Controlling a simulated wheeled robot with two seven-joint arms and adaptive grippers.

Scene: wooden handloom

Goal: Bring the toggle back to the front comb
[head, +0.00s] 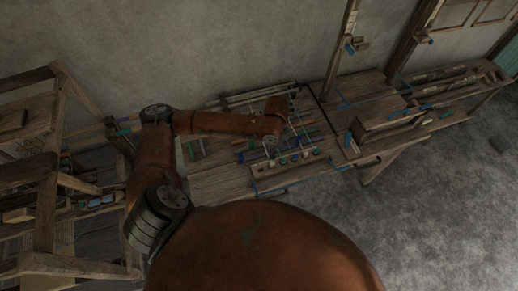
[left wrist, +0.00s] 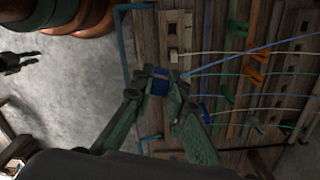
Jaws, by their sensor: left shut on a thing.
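My left gripper (left wrist: 160,83) is shut on a small blue toggle (left wrist: 160,88), held between its green fingertips. A pale blue cord (left wrist: 235,60) runs from beside the fingertips up to the right. The front comb (left wrist: 174,35) is a wooden bar by the fingertips; a pale toggle (left wrist: 173,55) sits at it with a white cord. I cannot tell whether the held toggle touches the comb. In the head view the front comb (head: 262,174) lies along the loom's near side, with several coloured toggles, and my left gripper (head: 270,143) is small and dark above it.
Several orange, green and blue pegs (left wrist: 258,60) and taut cords stand right of the comb. A wooden frame (head: 62,180) rises at the left. Wooden posts (head: 341,50) stand behind. A dark pronged shape (left wrist: 18,63), possibly my right gripper, shows over the floor.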

